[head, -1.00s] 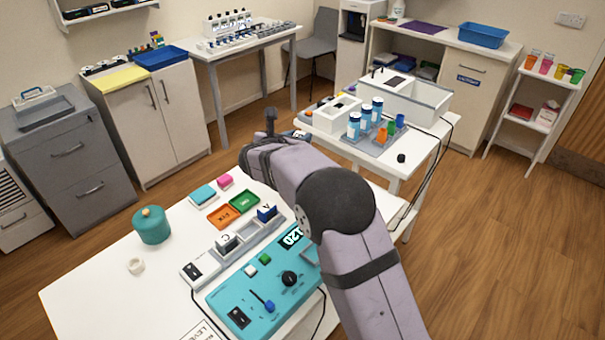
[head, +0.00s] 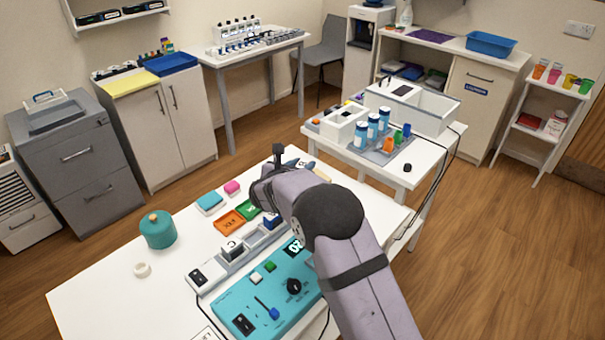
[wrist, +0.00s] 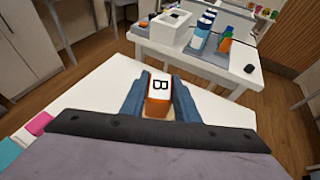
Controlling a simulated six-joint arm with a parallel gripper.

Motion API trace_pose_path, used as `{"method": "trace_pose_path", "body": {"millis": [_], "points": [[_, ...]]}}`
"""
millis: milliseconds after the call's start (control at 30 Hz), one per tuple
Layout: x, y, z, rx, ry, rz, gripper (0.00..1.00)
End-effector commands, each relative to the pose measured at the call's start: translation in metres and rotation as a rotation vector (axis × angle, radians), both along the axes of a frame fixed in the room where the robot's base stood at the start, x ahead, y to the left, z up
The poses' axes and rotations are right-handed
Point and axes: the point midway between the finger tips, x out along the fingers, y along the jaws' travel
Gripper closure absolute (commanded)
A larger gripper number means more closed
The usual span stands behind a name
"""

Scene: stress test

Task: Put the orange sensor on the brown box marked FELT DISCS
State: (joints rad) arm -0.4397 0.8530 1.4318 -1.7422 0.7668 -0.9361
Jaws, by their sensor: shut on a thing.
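My gripper (wrist: 159,98) is shut on an orange block, the orange sensor (wrist: 157,108), which has a white face marked B. Its blue fingers stand on either side of the block, over the far edge of the white front table (wrist: 95,92). A tan patch (wrist: 160,119) shows just below the block; it may be the brown box, but I can read no FELT DISCS marking. In the head view my arm hides most of the gripper and the block.
The front table holds a teal control box (head: 262,300), a grey rack with lettered blocks, orange and green trays (head: 229,221), and a teal pot (head: 157,230). A second white table (wrist: 215,78) with bottles stands beyond. The table's front left is mostly clear.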

Motion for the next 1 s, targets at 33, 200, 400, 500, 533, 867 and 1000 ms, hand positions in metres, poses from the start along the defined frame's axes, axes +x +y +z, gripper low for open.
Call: {"method": "trace_pose_path", "body": {"millis": [33,200,400,500,533,867,1000], "points": [[0.0,0.0,-0.006,-0.002,0.003,0.0,0.96],[0.0,0.0,-0.026,-0.003,0.003,0.002,0.96],[0.0,0.0,-0.032,-0.001,-0.001,0.001,0.96],[0.0,0.0,-0.032,0.0,-0.001,0.001,0.96],[0.0,0.0,-0.032,-0.001,-0.001,0.001,0.96],[0.0,0.0,-0.036,0.0,0.001,0.0,0.53],[0.0,0.0,-0.036,0.0,0.001,0.0,0.53]]}}
